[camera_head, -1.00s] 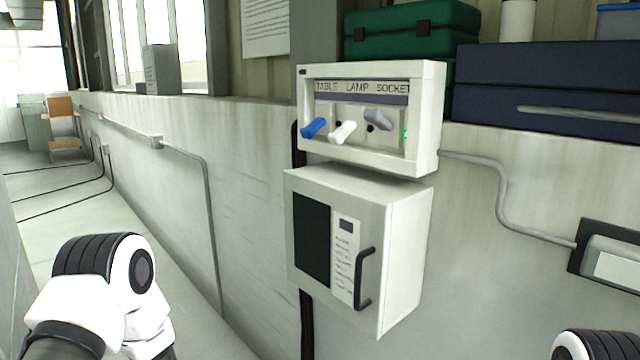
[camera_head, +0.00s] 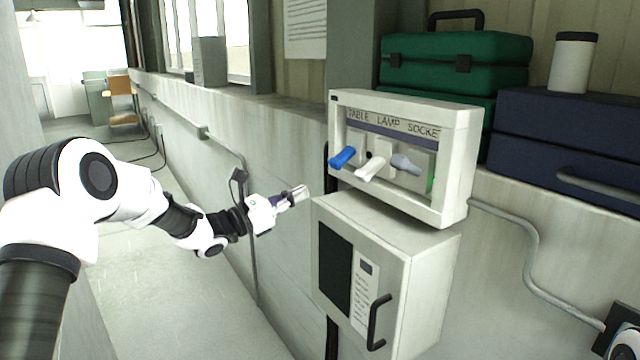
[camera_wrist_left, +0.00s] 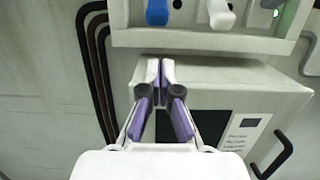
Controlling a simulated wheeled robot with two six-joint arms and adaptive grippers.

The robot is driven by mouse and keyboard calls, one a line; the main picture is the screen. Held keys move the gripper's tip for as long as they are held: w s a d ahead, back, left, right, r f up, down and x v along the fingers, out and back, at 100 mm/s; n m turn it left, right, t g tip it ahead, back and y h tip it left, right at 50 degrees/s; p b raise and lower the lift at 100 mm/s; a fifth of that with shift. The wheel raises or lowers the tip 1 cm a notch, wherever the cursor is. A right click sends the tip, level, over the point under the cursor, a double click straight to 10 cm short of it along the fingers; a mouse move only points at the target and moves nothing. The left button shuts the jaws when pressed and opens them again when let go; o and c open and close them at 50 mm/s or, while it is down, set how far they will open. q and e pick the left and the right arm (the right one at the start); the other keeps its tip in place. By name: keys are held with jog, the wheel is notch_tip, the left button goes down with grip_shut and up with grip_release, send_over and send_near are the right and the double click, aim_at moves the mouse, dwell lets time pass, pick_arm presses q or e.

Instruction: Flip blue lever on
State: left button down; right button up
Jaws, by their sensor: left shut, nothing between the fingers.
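The blue lever (camera_head: 342,157) is the leftmost of three levers in a white switch box (camera_head: 402,205) on the wall, under the label TABLE. It points down and out toward the left; it also shows at the top of the left wrist view (camera_wrist_left: 157,12). A white lever (camera_head: 371,168) under LAMP and a grey-blue lever (camera_head: 405,164) under SOCKET stand to its right. My left gripper (camera_head: 303,192) is shut and empty, left of and below the blue lever, apart from it. In the wrist view its fingertips (camera_wrist_left: 160,68) lie below the switch box. My right gripper is not in view.
A white cabinet (camera_head: 425,290) with a dark panel and black handle (camera_head: 377,322) hangs below the switch box. Green cases (camera_head: 455,62) and dark blue cases (camera_head: 570,135) stand on the ledge behind. A conduit (camera_head: 535,255) runs along the wall at right.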

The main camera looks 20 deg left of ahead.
aim_at(332, 162)
pick_arm(q)
jog(key=p+x, duration=0.3)
jog(key=x, duration=0.6)
jog(key=shift+w+d, duration=0.15)
jog(key=shift+d, duration=0.05)
jog(key=shift+s+a+r+g+y+p, duration=0.25)
jog(key=shift+r+g+y+p, duration=0.15)
jog(key=shift+g+p, duration=0.15)
jog(key=shift+s+a+r+g+y+p, duration=0.2)
jog(key=shift+r+g+y+p, duration=0.2)
jog(key=shift+r+g+p, duration=0.35)
jog(key=r+g+p, duration=0.1)
jog(key=p, duration=0.1)
jog(key=r+y+p, duration=0.1)
jog(key=p, duration=0.1)
jog(key=s+r+g+y+p, duration=0.1)
jog(key=p, duration=0.1)
jog(key=shift+a+g, duration=0.3)
jog(key=shift+a, duration=0.05)
jog(key=shift+s+f, duration=0.1)
jog(key=shift+f, duration=0.15)
